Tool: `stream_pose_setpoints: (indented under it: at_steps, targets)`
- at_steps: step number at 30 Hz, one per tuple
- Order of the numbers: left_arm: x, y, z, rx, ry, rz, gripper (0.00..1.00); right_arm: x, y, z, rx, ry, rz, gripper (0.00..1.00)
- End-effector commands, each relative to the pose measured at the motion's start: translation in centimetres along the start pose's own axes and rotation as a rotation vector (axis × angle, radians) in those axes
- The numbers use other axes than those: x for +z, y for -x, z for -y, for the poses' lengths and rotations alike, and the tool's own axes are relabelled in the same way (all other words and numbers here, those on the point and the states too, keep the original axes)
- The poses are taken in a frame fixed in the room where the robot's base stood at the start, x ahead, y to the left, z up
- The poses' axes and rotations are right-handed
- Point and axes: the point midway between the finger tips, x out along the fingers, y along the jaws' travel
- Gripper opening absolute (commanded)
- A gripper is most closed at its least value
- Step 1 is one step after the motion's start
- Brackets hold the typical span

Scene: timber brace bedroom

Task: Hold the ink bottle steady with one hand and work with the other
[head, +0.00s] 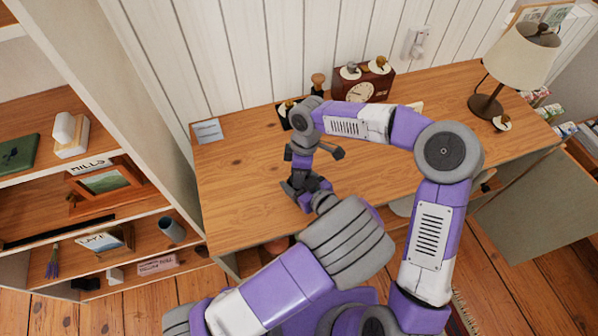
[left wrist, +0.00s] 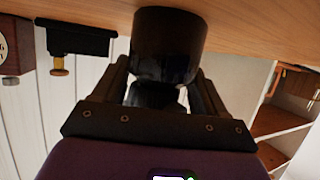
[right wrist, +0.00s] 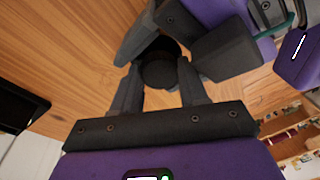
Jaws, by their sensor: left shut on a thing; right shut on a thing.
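The ink bottle (left wrist: 170,42) is dark and glossy and stands between the fingers of my left gripper (left wrist: 160,88) in the left wrist view, close to the wooden desk top. My left gripper is shut on it. My right gripper (right wrist: 160,85) points down from above, shut on the round black cap (right wrist: 160,72) at the bottle's top. In the head view both grippers meet low over the desk's left part, my left one (head: 312,192) below my right one (head: 300,170); the bottle is hidden there. I cannot tell whether the cap has turned.
On the desk (head: 237,180) stand a brown clock (head: 372,87), a small black box (head: 282,113) and a lamp (head: 487,105) at the right. A card (head: 208,130) lies at the back left. Shelves (head: 90,220) stand left. The desk's left front is clear.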

Motion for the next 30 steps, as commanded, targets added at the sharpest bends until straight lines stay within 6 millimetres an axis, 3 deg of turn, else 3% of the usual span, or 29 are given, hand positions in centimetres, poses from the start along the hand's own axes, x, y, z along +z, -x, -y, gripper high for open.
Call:
stream_pose_setpoints:
  at_steps: [3,4,9,16,24,30]
  targets:
    - [0.0,0.0,0.0,0.000,0.001,-0.001,0.00,0.0,0.0,0.0,0.000,0.001,0.000,0.07]
    - [0.0,0.0,0.0,0.000,0.002,-0.001,0.00,0.0,0.0,0.0,0.000,0.002,0.000,0.46]
    - [0.0,0.0,0.0,0.000,0.001,-0.001,0.00,0.0,0.0,0.0,-0.001,0.003,0.001,0.69]
    - [0.0,0.0,0.0,-0.001,0.001,-0.001,0.00,-0.1,0.5,0.1,-0.001,0.004,0.001,0.69]
    - [0.0,-0.1,0.1,-0.003,0.001,0.001,0.00,-0.4,3.9,0.6,-0.001,0.005,0.003,0.69]
    - [0.1,-0.2,0.1,-0.005,0.001,0.002,0.00,-0.4,4.6,0.7,-0.004,0.005,0.004,0.69]
